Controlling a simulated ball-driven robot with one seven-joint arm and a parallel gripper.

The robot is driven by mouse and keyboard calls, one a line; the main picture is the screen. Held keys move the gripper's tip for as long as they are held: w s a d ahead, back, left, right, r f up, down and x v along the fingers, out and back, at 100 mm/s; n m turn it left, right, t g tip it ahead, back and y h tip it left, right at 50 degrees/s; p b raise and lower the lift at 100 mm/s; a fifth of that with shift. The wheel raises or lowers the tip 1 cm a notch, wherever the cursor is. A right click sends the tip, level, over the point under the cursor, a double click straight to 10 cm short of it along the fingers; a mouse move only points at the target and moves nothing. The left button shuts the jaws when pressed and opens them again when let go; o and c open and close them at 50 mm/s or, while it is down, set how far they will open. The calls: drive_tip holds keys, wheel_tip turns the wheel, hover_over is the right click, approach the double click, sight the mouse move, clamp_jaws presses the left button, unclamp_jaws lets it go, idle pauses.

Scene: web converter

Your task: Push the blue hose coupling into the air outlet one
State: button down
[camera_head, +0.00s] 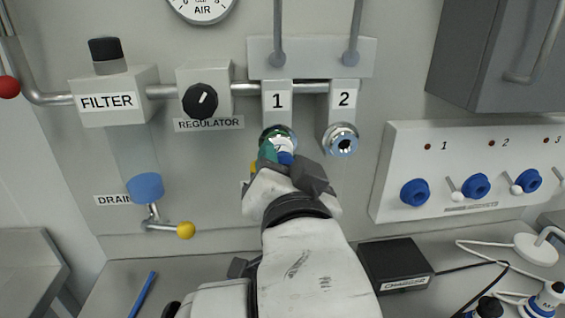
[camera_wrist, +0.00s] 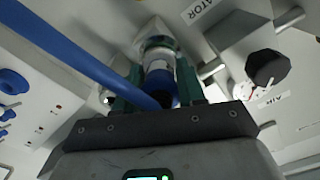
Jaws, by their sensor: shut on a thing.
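Air outlet one (camera_head: 283,131) is a round metal socket under the label 1, partly hidden behind my gripper (camera_head: 277,157). My gripper is shut on the blue hose coupling (camera_head: 286,158), right in front of that outlet. In the wrist view, the coupling (camera_wrist: 160,82) sits between the green fingers and points at the metal outlet (camera_wrist: 157,42). The coupling's front end is at or very near the outlet's mouth; I cannot tell how deep it is in. The blue hose (camera_wrist: 80,52) runs from the coupling to the upper left.
Air outlet two (camera_head: 344,140) is open and empty to the right. The regulator knob (camera_head: 200,101) and filter (camera_head: 106,101) are to the left, with a yellow-tipped drain lever (camera_head: 186,230) below. A panel with blue sockets (camera_head: 415,192) is at the right. A black charger box (camera_head: 394,266) lies on the counter.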

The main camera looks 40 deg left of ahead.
drive_tip(key=c, duration=0.6)
unclamp_jaws()
drive_tip(key=b+v, duration=0.1)
drive_tip(key=v, duration=0.9)
drive_tip(key=shift+s+d, duration=0.25)
drive_tip(key=shift+s, duration=0.05)
drive_tip(key=shift+f, duration=0.1)
